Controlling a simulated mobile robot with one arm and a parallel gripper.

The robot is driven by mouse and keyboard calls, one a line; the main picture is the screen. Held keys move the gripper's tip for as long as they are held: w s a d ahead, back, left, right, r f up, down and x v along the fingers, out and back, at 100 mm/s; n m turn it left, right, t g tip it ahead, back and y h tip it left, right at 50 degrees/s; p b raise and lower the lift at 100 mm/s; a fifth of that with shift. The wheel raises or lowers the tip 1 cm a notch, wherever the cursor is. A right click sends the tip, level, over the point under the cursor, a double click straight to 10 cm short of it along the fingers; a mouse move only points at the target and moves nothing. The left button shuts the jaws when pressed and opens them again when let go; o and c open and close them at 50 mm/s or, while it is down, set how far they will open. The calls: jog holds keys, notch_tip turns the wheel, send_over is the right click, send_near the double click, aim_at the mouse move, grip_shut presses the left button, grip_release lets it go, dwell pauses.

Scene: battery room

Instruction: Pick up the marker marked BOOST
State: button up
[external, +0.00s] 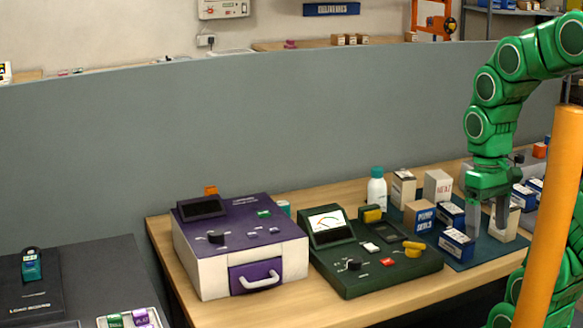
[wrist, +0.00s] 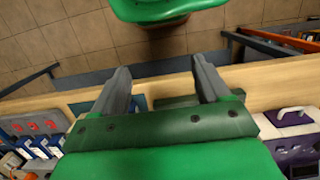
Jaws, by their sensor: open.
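I cannot make out the word BOOST on any object in either view. Small labelled blocks, one green (external: 114,320) and one purple (external: 141,317), sit in a white tray at the bottom left of the external view; their lettering is too small to read surely. My gripper (external: 487,220) points down over the right part of the wooden table, above or among the small boxes. In the wrist view my gripper (wrist: 163,76) shows two grey fingers spread apart with nothing between them.
A purple and white case (external: 240,245) and a green meter console (external: 375,262) stand left of my gripper. Blue and white boxes (external: 457,244), a brown box (external: 419,217) and a white bottle (external: 376,190) crowd near it. A grey partition (external: 300,130) stands behind.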

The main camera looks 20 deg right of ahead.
jog(key=w+a+n+y, duration=0.3)
jog(key=w+a, duration=0.1)
jog(key=w, duration=0.8)
jog(key=w+a+r+n+y, duration=0.15)
jog(key=w+a+n, duration=0.3)
jog(key=w, duration=0.75)
jog(key=w+a+n+y, duration=0.3)
jog(key=w+a, duration=0.2)
jog(key=w, duration=0.7)
jog(key=n+t+y, duration=0.2)
jog(key=n+y, duration=0.3)
jog(key=n, duration=0.2)
send_near(283, 203)
jog(key=shift+w+a, duration=0.25)
jog(key=shift+a, duration=0.15)
jog(key=shift+f+n, duration=0.1)
jog(key=shift+n, duration=0.15)
jog(key=shift+w+a+f, duration=0.1)
jog(key=shift+a+f, duration=0.05)
jog(key=shift+a, duration=0.05)
jog(key=shift+s+x, duration=0.15)
jog(key=shift+x, duration=1.65)
jog(key=shift+s+x, duration=0.15)
jog(key=shift+x, duration=1.7)
